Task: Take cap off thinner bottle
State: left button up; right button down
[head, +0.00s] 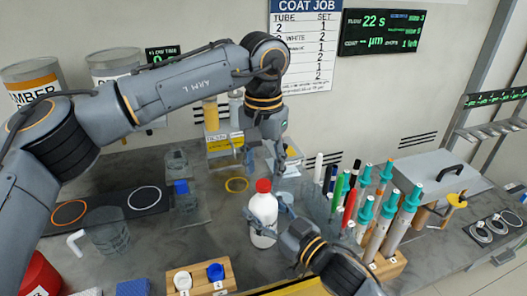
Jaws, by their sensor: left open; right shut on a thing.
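The thinner bottle, a white bottle (263,228) with a red cap (264,186), stands upright on the bench in the middle of the head view. The cap is on its top. My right gripper (266,225) reaches in from the lower right and is shut on the bottle's body. My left gripper (281,165) points down from above, behind and slightly right of the cap. It is open, empty and apart from the cap.
Several rods and coloured pens stand in a wooden rack (390,266) and a clear holder to the right. A small wooden block (201,281) with white and blue caps is in front. A clear jug (108,238) stands left. A grey lidded box (437,178) is at right.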

aim_at(263, 186)
pick_arm(q)
jog(key=shift+f, duration=1.45)
jog(key=shift+c, duration=0.4)
